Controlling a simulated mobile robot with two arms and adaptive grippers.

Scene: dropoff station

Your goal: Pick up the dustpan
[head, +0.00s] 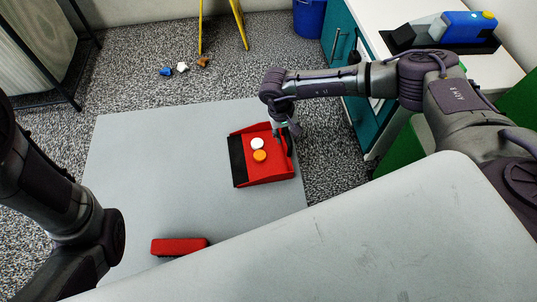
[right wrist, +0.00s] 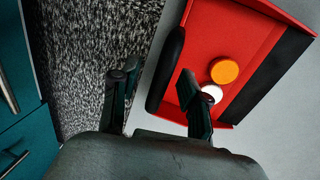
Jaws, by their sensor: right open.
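The red dustpan (head: 262,180) lies on the grey table (head: 140,180), with its black lip to the left. A white cap (head: 257,143) and an orange cap (head: 260,156) lie in it. Its black handle is on the right side, partly hidden in the head view; the handle shows clearly in the right wrist view (right wrist: 167,68). My right gripper (head: 285,128) is over the handle side, open and empty. In the right wrist view its fingers (right wrist: 160,100) appear on either side of the handle's line; contact cannot be told. My left gripper is not in view.
A red brush-like block (head: 179,246) lies near the table's front edge. Teal drawers (head: 345,50) and a white counter with a blue container (head: 468,27) stand at the right. A yellow stand (head: 240,22) and small litter (head: 183,67) are on the floor behind.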

